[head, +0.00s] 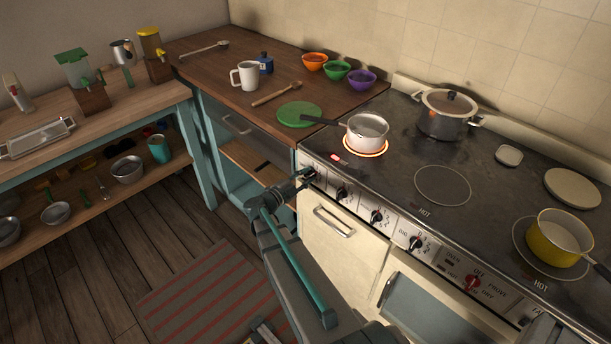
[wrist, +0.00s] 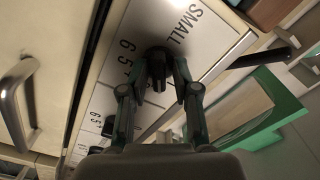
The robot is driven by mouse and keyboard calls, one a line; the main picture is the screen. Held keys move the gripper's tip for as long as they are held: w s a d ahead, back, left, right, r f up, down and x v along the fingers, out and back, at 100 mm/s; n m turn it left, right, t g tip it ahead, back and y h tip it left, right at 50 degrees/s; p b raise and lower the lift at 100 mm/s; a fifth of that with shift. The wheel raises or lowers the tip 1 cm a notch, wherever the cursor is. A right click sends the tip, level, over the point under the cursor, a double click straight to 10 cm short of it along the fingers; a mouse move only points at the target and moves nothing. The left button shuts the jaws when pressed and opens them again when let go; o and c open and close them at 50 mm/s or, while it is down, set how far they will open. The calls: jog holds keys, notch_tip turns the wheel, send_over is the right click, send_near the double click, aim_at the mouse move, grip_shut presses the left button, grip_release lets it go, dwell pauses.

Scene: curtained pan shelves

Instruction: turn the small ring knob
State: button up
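The small ring knob is the dark knob (wrist: 157,64) beside the word SMALL in the wrist view. In the head view it is at the left end of the stove's control panel, mostly hidden by my gripper (head: 306,178). My gripper (wrist: 159,76) has one finger on each side of the knob, with narrow gaps showing beside it. The fingers look open around it; firm contact cannot be made out. A red light (head: 340,157) shows near the panel.
More knobs (head: 376,217) run rightward along the panel. A grey pot (head: 446,113) and a yellow pan (head: 553,239) stand on the stove. The saucepan's handle (head: 322,121) reaches left over a green disc (head: 299,114) on the wooden counter.

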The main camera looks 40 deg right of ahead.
jog(key=shift+a, duration=0.15)
dwell(0.3)
jog(key=shift+s+a, duration=0.15)
jog(key=shift+a, duration=0.7)
jog(key=shift+a, duration=0.15)
jog(key=shift+s+a+b, duration=0.15)
jog(key=shift+a+b, duration=0.25)
jog(key=shift+a, duration=1.05)
jog(key=shift+s+a+b, duration=0.1)
jog(key=shift+a+b, duration=0.25)
jog(key=shift+a, duration=1.05)
